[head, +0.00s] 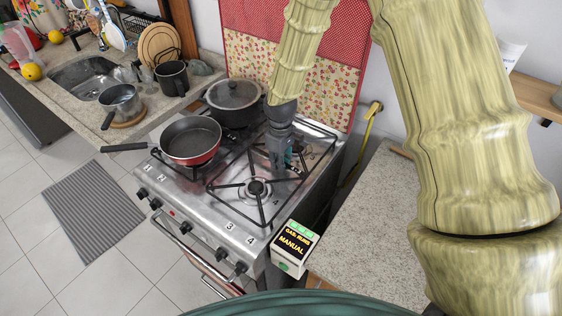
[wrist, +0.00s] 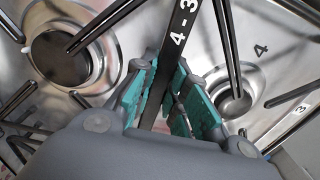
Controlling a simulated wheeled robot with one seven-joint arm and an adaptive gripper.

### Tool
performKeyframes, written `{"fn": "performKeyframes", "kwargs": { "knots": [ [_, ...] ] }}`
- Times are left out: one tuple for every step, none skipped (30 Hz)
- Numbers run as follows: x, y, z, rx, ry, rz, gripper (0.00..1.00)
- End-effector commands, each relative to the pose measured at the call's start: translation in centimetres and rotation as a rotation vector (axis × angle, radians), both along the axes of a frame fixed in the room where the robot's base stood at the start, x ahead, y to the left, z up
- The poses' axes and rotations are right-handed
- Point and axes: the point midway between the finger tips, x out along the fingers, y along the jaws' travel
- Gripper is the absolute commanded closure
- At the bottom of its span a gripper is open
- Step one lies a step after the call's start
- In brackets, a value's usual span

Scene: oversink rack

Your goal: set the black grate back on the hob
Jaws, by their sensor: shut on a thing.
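The black grate (head: 232,197) is over the right-hand burners of the steel hob (head: 200,215), around the front right burner (head: 257,188). My gripper (head: 281,167) points down at the grate's rear part. In the wrist view my gripper (wrist: 168,100) is shut on a flat black bar of the grate (wrist: 183,38) marked "4-3", between teal finger pads. Burners and the hob plate (wrist: 210,40), with printed numbers 4 and 3, show beneath the bars. I cannot tell whether the grate's feet touch the hob. My gripper hides part of the rear right burner area.
A red frying pan (head: 191,141) and a lidded dark pot (head: 235,102) stand on the hob's left side. A small "MANUAL" display box (head: 292,245) is at the front right corner. A stone counter (head: 375,210) lies right of the stove. A patterned cloth panel (head: 255,55) hangs behind.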

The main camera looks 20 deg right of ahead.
Motion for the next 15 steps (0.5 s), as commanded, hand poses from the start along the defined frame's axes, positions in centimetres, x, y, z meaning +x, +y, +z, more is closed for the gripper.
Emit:
{"fn": "performKeyframes", "kwargs": {
  "knots": [
    [0.04,0.02,0.02,0.001,-0.001,0.000,1.00],
    [0.04,0.02,-0.04,0.000,0.000,0.000,1.00],
    [0.02,0.02,-0.14,0.000,0.000,0.000,1.00],
    [0.02,0.02,-0.22,0.000,0.000,0.000,1.00],
    [0.01,0.01,-0.22,0.000,0.000,0.000,0.82],
    [0.01,0.01,-0.20,0.000,0.000,0.000,0.74],
    [0.00,0.00,-0.20,0.000,0.000,0.000,0.69],
    [0.00,0.00,-0.19,0.000,0.000,0.000,0.64],
    [0.00,0.00,-0.19,0.000,0.000,0.000,0.64],
    [0.00,0.00,-0.19,0.000,0.000,0.000,0.64],
    [0.00,-0.01,-0.19,0.000,0.000,0.000,0.64],
    [0.00,-0.01,-0.19,0.000,0.000,0.000,0.64],
    [0.00,-0.01,-0.19,0.000,0.000,0.000,0.64],
    [0.00,-0.01,-0.18,0.000,0.000,0.000,0.64],
    [-0.01,-0.02,-0.18,0.000,0.000,0.000,0.64]
  ]
}}
